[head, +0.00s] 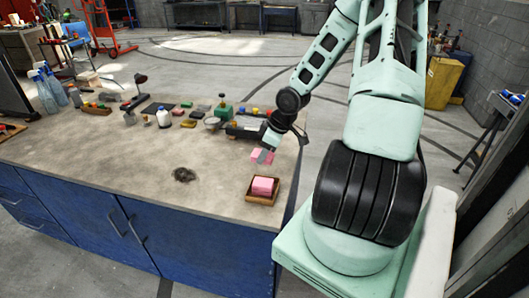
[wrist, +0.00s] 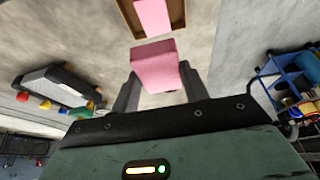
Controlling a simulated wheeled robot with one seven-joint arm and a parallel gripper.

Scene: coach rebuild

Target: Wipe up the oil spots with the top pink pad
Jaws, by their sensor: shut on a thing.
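My gripper (head: 265,150) is shut on a pink pad (head: 261,157), held in the air above the right part of the bench. In the wrist view the pad (wrist: 155,68) sits between the two dark fingers of my gripper (wrist: 157,88). A shallow wooden tray (head: 251,198) stands at the bench's front right corner with more pink padding (head: 263,186) in it. The tray (wrist: 127,18) also shows at the top of the wrist view. A dark oil spot (head: 184,175) lies on the bench top, left of the tray and apart from the pad.
The grey bench top (head: 110,155) is bare around the spot. Small items line its back, among them a white bottle (head: 163,118), a green block (head: 222,111) and a dark box (head: 247,128) near my gripper. Spray bottles (head: 45,92) stand at the far left.

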